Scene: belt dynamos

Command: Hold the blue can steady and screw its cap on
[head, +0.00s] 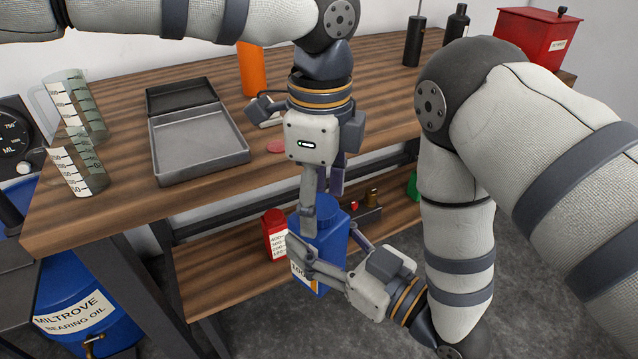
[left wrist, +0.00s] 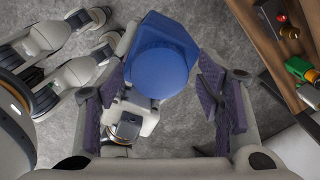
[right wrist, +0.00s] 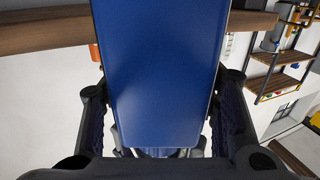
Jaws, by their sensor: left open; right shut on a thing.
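The blue can (head: 330,243) is held in the air in front of the workbench, with a pale label low on its side. My right gripper (head: 328,254) is shut on its sides; the can fills the middle of the right wrist view (right wrist: 160,70). The round blue cap (left wrist: 158,72) sits at the can's top, also seen in the head view (head: 322,207); whether it is fully seated cannot be told. My left gripper (head: 322,198) points down from above, open, its fingers on either side of the cap with gaps.
The workbench (head: 215,205) carries a grey tray (head: 240,155), clear measuring jugs (head: 75,165), an orange bottle (head: 251,70) and a pink disc (head: 277,146). A red bottle (head: 273,235) stands on the lower shelf, close behind the can. A blue oil drum (head: 85,285) is at left.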

